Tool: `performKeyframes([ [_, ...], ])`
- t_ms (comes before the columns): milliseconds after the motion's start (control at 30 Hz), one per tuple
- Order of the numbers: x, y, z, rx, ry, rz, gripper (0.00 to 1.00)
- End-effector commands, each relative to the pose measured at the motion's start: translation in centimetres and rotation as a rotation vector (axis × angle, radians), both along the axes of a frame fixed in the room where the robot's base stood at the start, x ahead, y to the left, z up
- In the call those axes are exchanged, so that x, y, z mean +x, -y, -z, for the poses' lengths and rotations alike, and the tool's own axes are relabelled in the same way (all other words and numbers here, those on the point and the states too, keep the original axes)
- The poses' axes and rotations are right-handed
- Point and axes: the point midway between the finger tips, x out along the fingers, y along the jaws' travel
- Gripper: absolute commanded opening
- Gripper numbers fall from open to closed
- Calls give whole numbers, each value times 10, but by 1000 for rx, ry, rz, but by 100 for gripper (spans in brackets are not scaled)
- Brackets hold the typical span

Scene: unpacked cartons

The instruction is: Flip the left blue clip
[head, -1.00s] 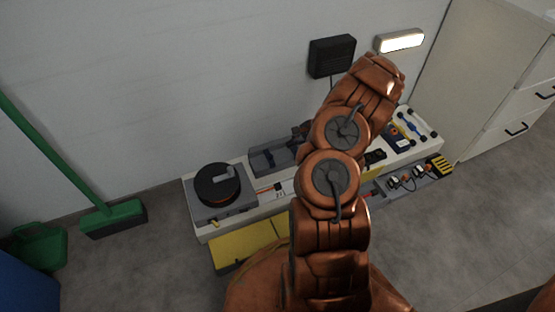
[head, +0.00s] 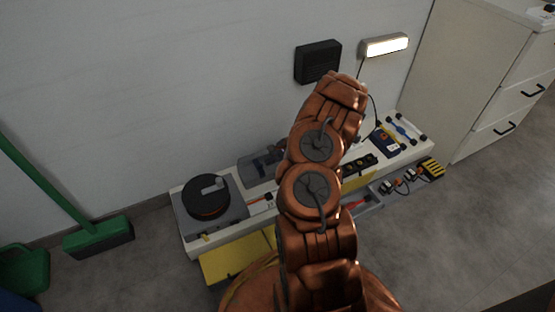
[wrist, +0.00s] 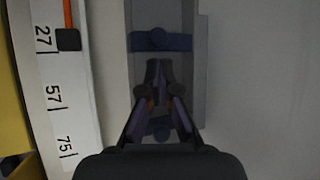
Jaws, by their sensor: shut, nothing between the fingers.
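A grey case (head: 258,168) lies on the bench near the wall, left of my arm in the head view; it also shows in the wrist view (wrist: 197,75). Two blue clips sit across it in the wrist view. The upper blue clip (wrist: 150,41), toward the bench's left end, is in full view ahead of my fingertips. The lower blue clip (wrist: 158,123) is partly hidden by my fingers. My gripper (wrist: 157,68) is shut and empty over the case, between the clips. Whether it touches the case, I cannot tell. In the head view my arm hides my gripper.
A black reel on a grey base (head: 240,217) stands on the left of the white bench (head: 190,240). A scale strip (wrist: 52,120) runs beside the case. A yellow panel (head: 235,261) is in front. Tools fill the right end. The wall (head: 150,80) is close behind.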

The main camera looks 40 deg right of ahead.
Motion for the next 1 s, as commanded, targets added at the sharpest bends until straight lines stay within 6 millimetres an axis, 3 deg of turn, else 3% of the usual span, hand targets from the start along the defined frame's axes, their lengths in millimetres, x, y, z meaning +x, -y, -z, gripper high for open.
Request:
performKeyframes([
  [100,7,-5,13,0,0,-1,0],
  [300,12,-10,20,-1,0,0,0],
  [767,13,-11,19,1,-4,-1,0],
  [1000,18,-22,15,12,-38,-19,0],
])
